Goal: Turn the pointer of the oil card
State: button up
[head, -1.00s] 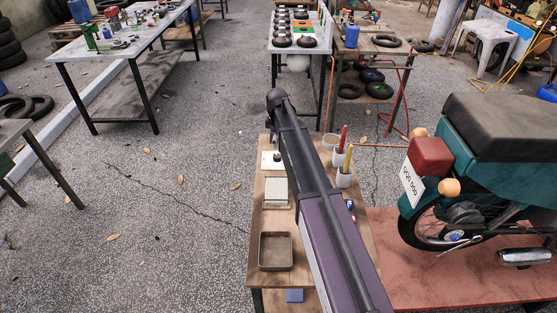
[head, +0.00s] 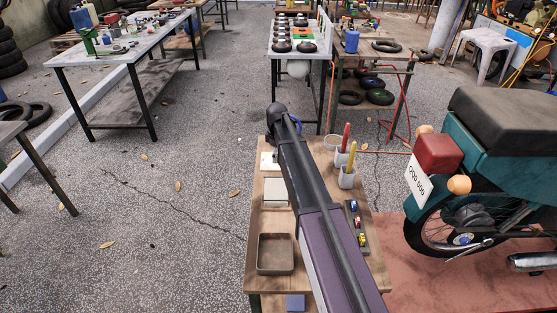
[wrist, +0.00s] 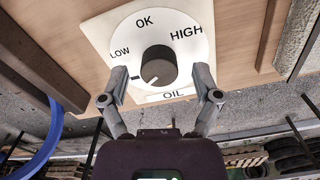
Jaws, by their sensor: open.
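In the wrist view the oil card is a white plate (wrist: 100,30) with a round dial marked LOW, OK and HIGH, and OIL below. The dark round pointer knob (wrist: 159,66) sits at its middle; its white line points to the lower left, below LOW. My gripper (wrist: 161,76) is open, with one finger on each side of the knob in the picture and gaps between. I cannot tell whether the fingertips touch the card. In the head view the white card (head: 265,161) lies at the bench's far left, partly hidden by my arm; my gripper is not visible there.
The wooden bench (head: 257,222) also holds a brown tray (head: 262,253), a pale box (head: 275,191), cups with a red and a yellow handle (head: 347,178), and a strip of small coloured items (head: 357,228). A green motorcycle (head: 480,165) stands close on the right. Floor left is clear.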

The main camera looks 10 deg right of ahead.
jog(key=shift+f, duration=0.3)
grip_shut()
jog(key=shift+d, duration=0.3)
jog(key=shift+a, duration=0.25)
